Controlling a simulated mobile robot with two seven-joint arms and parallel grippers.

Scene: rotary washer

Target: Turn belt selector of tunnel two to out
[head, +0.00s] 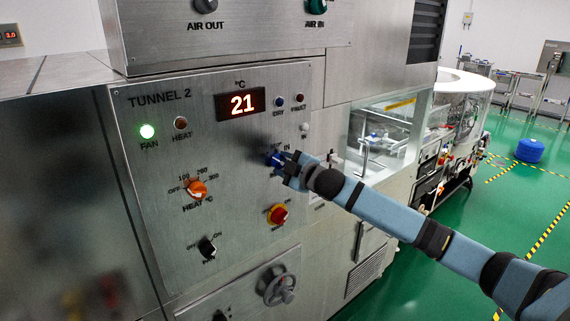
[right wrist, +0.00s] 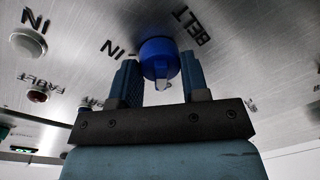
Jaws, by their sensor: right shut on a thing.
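The belt selector is a blue knob on the TUNNEL 2 panel (head: 150,240), and my gripper partly hides it in the head view. In the right wrist view the blue knob (right wrist: 158,58) sits between my fingers, next to the labels BELT and IN. My right gripper (head: 282,162) is at the knob, its arm coming from the right. In the right wrist view its two fingers (right wrist: 157,82) stand on either side of the knob, shut on it. The OUT label cannot be made out. My left gripper is not in view.
Close to the knob are a red and yellow switch (head: 277,214), an orange heat knob (head: 197,190), a black fan knob (head: 208,248) and a white IN lamp (head: 305,127). A handwheel (head: 277,286) juts out below.

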